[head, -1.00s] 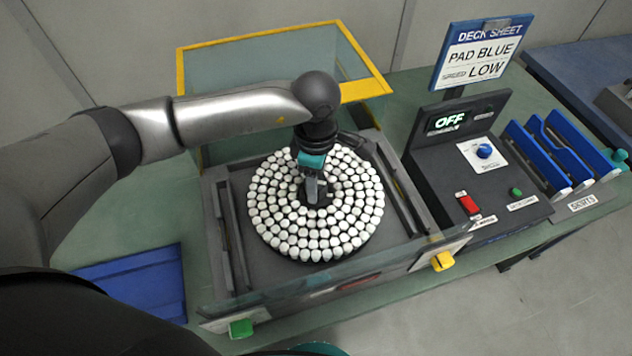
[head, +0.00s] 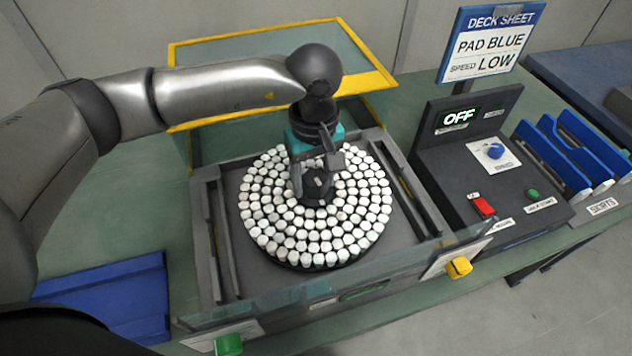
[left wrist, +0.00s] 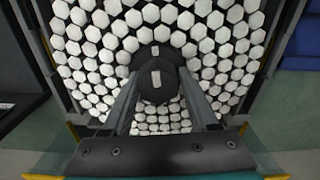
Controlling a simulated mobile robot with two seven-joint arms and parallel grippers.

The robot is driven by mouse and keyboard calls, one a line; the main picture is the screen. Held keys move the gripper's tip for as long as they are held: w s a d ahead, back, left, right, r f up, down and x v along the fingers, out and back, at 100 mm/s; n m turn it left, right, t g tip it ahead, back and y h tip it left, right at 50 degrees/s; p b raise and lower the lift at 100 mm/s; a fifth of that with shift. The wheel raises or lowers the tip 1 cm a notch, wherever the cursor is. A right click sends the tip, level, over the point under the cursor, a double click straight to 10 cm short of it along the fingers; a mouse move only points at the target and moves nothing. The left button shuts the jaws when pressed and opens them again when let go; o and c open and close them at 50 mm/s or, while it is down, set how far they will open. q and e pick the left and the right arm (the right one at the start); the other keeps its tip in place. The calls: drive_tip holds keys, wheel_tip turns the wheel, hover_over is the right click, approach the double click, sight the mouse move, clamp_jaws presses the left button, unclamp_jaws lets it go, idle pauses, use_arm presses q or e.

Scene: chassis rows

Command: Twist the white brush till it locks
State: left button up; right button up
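The white brush (head: 268,226) is a round disc of several rings of white tufts, lying flat in a grey deck frame (head: 234,272). A dark hub (head: 318,184) with a light mark stands at its middle. My left gripper (head: 317,184) points down over the hub, its two fingers spread with one on each side. The left wrist view shows the hub (left wrist: 156,78) between the fingertips (left wrist: 158,80). The fingers look open around it; whether a tip touches it is hard to tell. My right gripper is out of view.
At the right is a control box (head: 465,165) reading OFF, with a blue knob, red switch and green button. A deck sheet sign (head: 490,45) and blue skirts (head: 553,150) stand nearby. A yellow-edged clear guard (head: 250,52) is behind; a blue panel (head: 110,295) lies left.

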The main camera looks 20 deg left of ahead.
use_arm(q)
drive_tip(key=o, duration=0.4)
drive_tip(key=shift+d+r, duration=0.1)
drive_tip(key=shift+r, duration=0.05)
wheel_tip(320, 180, up, 15)
drive_tip(key=shift+r, duration=0.15)
idle(0.6)
